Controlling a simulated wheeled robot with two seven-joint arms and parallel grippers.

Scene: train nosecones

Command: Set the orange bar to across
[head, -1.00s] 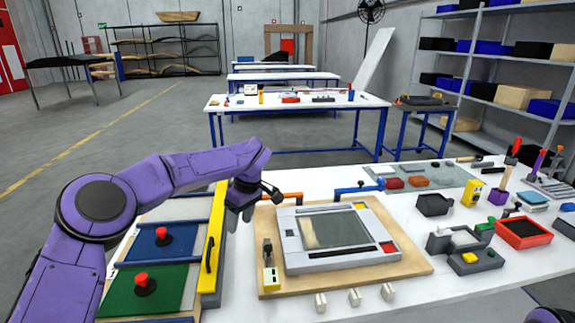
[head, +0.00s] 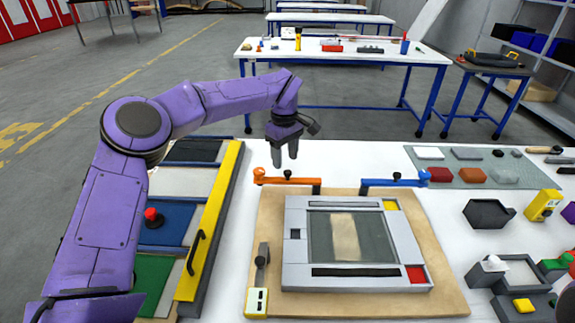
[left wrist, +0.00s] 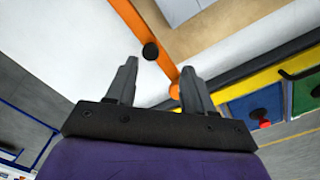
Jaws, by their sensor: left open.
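The orange bar (head: 300,181) runs left to right at the back left corner of the wooden board (head: 262,225). It has a rounded orange end at left and a black knob (head: 287,174) on it. My left gripper (head: 286,161) is open and empty, fingers pointing down, just above or behind the knob; the exact gap is unclear. In the left wrist view the orange bar (left wrist: 140,28) slants between and past the open fingers (left wrist: 160,68), and its black knob (left wrist: 150,51) lies near the left fingertip. My right gripper is out of view.
A blue bar (head: 395,182) with a black knob lies to the right of the orange one. A grey framed panel (head: 296,262) sits on the board. A yellow rail with a black handle (head: 215,220) stands to the left. A grey mat (head: 440,172) holds small blocks.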

